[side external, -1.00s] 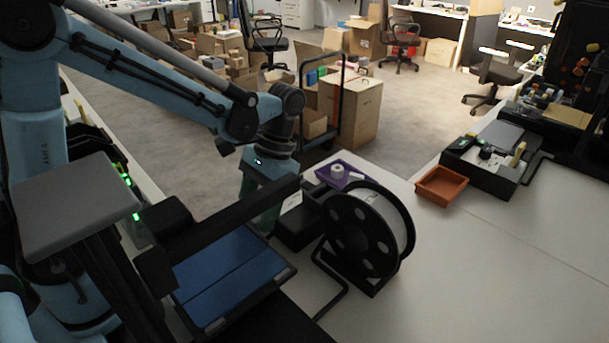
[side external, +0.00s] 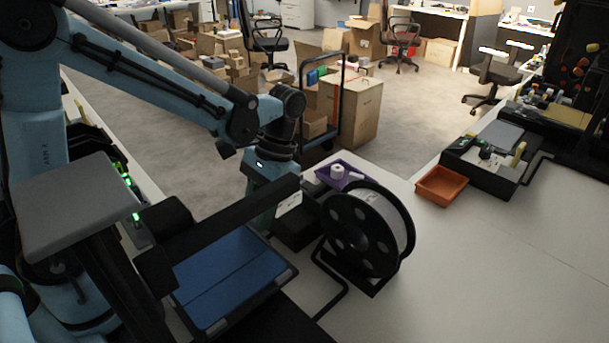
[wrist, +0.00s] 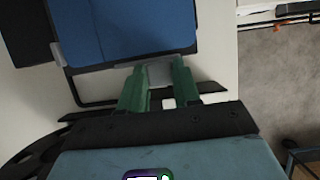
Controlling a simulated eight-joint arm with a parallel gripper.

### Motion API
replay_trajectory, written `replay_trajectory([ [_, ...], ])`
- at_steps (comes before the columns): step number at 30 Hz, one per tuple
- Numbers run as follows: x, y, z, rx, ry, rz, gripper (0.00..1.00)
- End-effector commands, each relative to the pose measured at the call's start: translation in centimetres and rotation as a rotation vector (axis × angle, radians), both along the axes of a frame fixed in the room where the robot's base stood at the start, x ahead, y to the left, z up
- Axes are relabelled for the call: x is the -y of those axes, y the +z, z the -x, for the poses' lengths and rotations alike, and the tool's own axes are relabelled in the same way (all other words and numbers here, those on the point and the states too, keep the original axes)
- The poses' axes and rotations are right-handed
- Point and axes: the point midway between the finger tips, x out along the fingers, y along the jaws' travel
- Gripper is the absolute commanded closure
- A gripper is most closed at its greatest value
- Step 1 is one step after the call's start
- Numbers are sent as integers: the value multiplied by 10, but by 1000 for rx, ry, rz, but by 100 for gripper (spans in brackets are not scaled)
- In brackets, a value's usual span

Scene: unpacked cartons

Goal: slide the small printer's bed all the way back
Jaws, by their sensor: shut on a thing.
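The printer's blue bed (side external: 232,280) lies flat under a black crossbar (side external: 235,215) at lower left in the side view. In the wrist view the bed (wrist: 145,25) fills the top, with a small grey tab (wrist: 160,75) on its near edge. My gripper (wrist: 160,68) has its green fingers on either side of this tab, shut on it. In the side view my gripper (side external: 262,218) is at the bed's far edge, its fingertips largely hidden behind the crossbar.
A black spool holder with a white filament spool (side external: 368,230) stands right of the bed. A purple tray (side external: 341,174) and an orange tray (side external: 441,186) lie beyond. Another machine with a grey plate (side external: 500,136) stands at right. The white table between is clear.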

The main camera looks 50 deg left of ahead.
Motion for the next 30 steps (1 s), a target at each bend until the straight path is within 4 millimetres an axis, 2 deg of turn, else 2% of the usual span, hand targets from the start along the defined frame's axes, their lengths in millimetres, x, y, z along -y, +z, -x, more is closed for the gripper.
replay_trajectory([
  [9,62,0,-1,0,-8,4,100],
  [12,75,0,-1,1,-4,4,100],
  [15,80,0,-1,1,-3,4,100],
  [23,80,0,-1,2,0,4,100],
  [24,80,0,-1,2,0,4,67],
  [29,80,0,-1,1,0,3,43],
  [30,80,0,-1,0,0,3,43],
])
